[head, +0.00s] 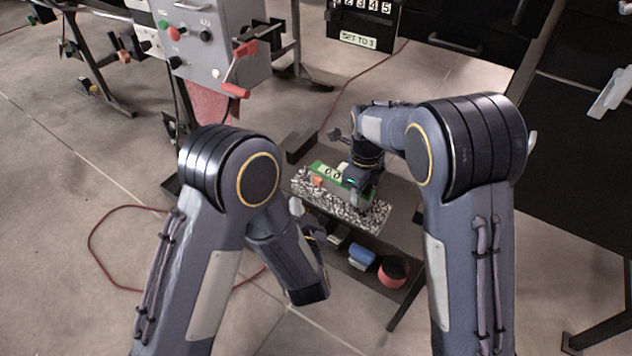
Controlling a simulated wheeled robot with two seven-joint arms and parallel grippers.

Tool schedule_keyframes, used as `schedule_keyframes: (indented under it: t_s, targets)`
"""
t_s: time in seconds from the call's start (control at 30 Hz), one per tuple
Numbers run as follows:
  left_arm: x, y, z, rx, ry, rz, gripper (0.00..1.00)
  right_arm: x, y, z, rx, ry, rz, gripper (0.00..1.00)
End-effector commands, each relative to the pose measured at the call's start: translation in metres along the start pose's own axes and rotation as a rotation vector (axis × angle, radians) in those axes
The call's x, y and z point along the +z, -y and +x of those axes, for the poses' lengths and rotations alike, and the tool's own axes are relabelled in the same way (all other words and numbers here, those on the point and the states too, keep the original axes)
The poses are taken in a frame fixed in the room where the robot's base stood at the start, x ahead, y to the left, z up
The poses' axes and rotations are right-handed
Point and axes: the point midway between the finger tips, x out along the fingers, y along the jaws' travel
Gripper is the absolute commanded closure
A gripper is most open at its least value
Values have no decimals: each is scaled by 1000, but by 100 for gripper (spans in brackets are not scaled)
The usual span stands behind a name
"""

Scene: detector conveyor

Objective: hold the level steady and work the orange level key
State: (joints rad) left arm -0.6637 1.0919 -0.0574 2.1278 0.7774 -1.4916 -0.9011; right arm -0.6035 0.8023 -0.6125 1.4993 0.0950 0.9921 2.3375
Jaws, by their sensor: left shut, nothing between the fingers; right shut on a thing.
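The level is a green device (325,170) with a small white readout and dark digits. It sits on a black-and-white speckled slab (378,215) on a low dark table. The orange level key (317,181) is on its near left face. My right gripper (353,187) reaches down from above and is shut on the level's right part, hiding that end. My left gripper (298,208) is shut and empty, at the slab's near left side, below the key and apart from it. My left forearm partly hides it, and its fingertips are hard to make out.
A blue item (362,256) and a red round item (392,270) lie along the table's near side. A grey control box (215,45) with red handles stands upper left. A counter display (365,12) is at the back. A red cable (95,240) crosses the floor.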

Motion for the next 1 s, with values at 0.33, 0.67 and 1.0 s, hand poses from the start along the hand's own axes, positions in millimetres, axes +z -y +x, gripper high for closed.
schedule_keyframes:
  t_s: [0.33, 0.67, 1.0]
  targets:
    - [0, 0, 0, 0, 0, 0, 100, -1, -1, 2, 3, -4, 0, 65]
    - [0, 0, 0, 0, 0, 0, 100, 0, 0, 1, 1, -1, 0, 44]
    - [0, 0, 0, 0, 0, 0, 100, 1, 0, -28, -2, 4, -1, 44]
